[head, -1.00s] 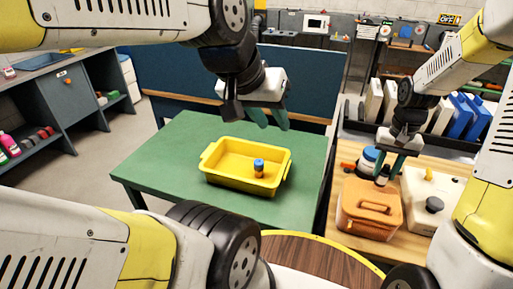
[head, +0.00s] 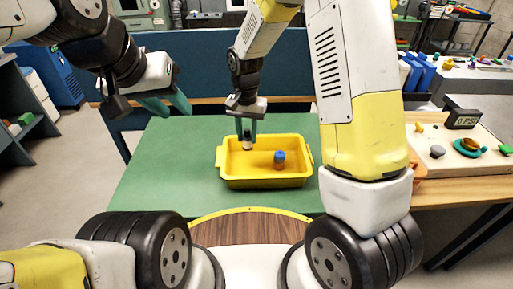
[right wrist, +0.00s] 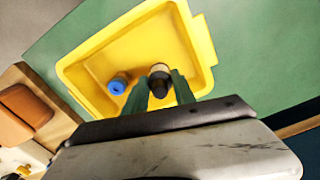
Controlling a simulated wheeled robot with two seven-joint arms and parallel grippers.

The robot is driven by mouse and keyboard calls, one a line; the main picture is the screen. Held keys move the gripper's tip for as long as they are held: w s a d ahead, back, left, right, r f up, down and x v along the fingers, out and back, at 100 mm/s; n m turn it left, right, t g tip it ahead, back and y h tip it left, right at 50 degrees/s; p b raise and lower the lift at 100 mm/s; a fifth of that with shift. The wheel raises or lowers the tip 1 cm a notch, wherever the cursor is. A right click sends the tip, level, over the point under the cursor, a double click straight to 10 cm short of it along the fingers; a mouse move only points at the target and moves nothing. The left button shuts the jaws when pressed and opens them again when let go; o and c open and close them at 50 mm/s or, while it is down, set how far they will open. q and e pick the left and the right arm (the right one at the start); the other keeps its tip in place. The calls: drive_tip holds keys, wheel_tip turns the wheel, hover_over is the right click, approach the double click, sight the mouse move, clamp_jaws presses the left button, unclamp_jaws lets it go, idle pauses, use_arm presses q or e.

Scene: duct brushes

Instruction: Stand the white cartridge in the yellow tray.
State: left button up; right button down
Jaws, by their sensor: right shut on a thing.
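The yellow tray (head: 265,182) stands on the green table, and it also shows in the right wrist view (right wrist: 82,88). My right gripper (head: 246,134) is over the left part of the tray, pointing down, shut on the white cartridge (head: 247,147). In the right wrist view the cartridge (right wrist: 160,69) shows a pale body and a dark end between the teal fingers. It looks about upright; I cannot tell whether it touches the tray floor. My left gripper (head: 168,102) is open and empty, above the table left of the tray.
The green table (head: 160,180) is clear around the tray. A wooden bench (head: 460,185) with a board of parts and a small display is at the right. A blue panel (head: 200,75) stands behind.

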wheel_tip(320, 180, down, 10)
drive_tip(key=shift+r, duration=0.2)
drive_tip(key=shift+f, duration=0.1)
drive_tip(key=c, duration=1)
unclamp_jaws()
drive_tip(key=shift+c, duration=0.2)
wheel_tip(320, 180, up, 12)
drive_tip(key=shift+f, duration=0.1)
drive_tip(key=s+d+r+t+y, duration=0.1)
drive_tip(key=d+r, duration=0.1)
drive_tip(key=r, duration=0.2)
drive_tip(key=s+d+r, duration=0.2)
drive_tip(key=d+r, duration=0.1)
drive_tip(key=r, duration=0.2)
drive_tip(key=s+d+r+n+t, duration=0.1)
drive_tip(key=s+d+r+t, duration=0.1)
drive_tip(key=s+d+r, duration=0.2)
drive_tip(key=s+d+r+n+t+y, duration=0.1)
drive_tip(key=s+d+r+n+t, duration=0.1)
drive_tip(key=s+d+r, duration=0.3)
drive_tip(key=s+r+t, duration=0.1)
drive_tip(key=s+r, duration=0.2)
drive_tip(key=s, duration=0.4)
drive_tip(key=shift+s+d, duration=0.25)
drive_tip(key=shift+s, duration=0.1)
